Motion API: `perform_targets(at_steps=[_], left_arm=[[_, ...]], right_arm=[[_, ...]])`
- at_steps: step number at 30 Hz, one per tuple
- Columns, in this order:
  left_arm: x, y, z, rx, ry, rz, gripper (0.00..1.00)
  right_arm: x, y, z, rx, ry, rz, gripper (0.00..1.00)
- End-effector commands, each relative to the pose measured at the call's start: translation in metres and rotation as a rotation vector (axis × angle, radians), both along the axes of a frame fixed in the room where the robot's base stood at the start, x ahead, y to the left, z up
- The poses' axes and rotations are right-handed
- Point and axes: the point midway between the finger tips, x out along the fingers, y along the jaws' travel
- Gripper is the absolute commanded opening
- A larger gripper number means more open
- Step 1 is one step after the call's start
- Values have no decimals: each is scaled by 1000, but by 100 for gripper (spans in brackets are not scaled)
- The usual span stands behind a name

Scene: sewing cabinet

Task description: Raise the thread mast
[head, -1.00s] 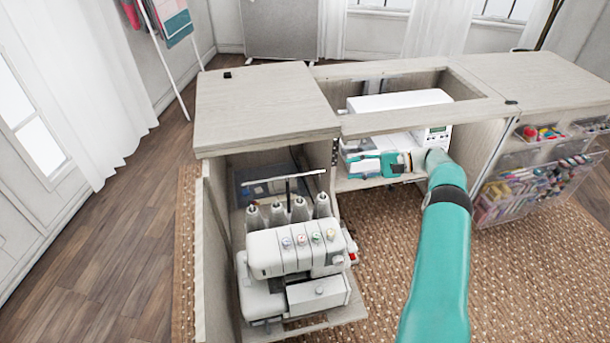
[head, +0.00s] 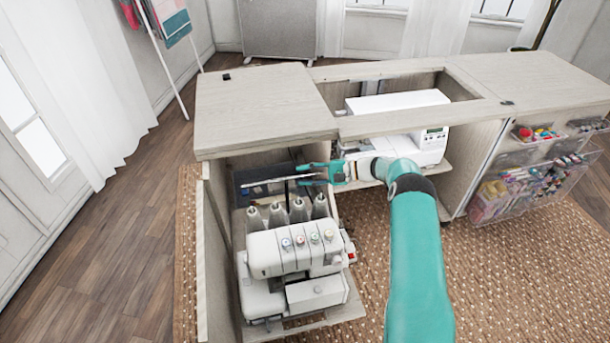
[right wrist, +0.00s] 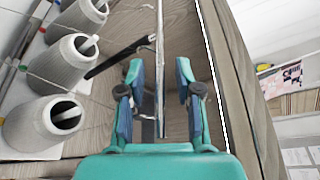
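The thread mast (head: 266,183) stands behind the thread cones of the white serger (head: 280,256), a thin pale crossbar on a dark upright post. My right gripper (head: 306,175) is at the crossbar's right end, reaching in from the right. In the right wrist view, the crossbar (right wrist: 160,40) runs lengthwise between the two fingers of my right gripper (right wrist: 158,72), with a gap on both sides. The fingers are open. The dark post (right wrist: 118,60) meets the bar beyond the fingertips. In the head view the gripper covers the bar's right end. My left gripper is not in view.
The serger sits on a shelf inside the cabinet, under the left tabletop (head: 262,105). Several grey cones (right wrist: 55,66) stand close to the left of the gripper. A white sewing machine (head: 425,144) is at the right, and a clear organizer (head: 520,190) hangs farther right.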

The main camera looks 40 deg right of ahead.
Motion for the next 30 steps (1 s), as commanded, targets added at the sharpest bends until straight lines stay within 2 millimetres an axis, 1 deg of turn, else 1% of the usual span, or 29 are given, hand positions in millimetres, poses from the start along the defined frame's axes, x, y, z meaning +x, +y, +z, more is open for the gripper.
perform_targets(at_steps=[6, 7, 11, 12, 13, 22, 23, 25, 28, 30], left_arm=[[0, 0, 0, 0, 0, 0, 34], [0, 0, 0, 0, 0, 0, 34], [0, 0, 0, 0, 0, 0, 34], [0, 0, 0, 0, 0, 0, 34], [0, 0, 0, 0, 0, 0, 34], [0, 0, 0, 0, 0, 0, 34], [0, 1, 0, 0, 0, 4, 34], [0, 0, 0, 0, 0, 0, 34], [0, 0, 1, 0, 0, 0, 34], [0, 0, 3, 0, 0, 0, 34]], right_arm=[[0, 0, 0, 0, 0, 0, 34], [0, 0, 0, 0, 0, 0, 32], [0, 0, 0, 0, 0, 0, 11], [0, 0, 0, 0, 0, 0, 4], [0, 0, 0, 0, 0, 0, 0], [0, 0, 0, 1, 1, 0, 0], [1, 8, 1, 2, 2, 4, 0], [1, 4, 0, 2, 1, 4, 0], [2, 3, 5, 0, 0, 5, 0], [2, 2, 12, 0, -1, 5, 0]])
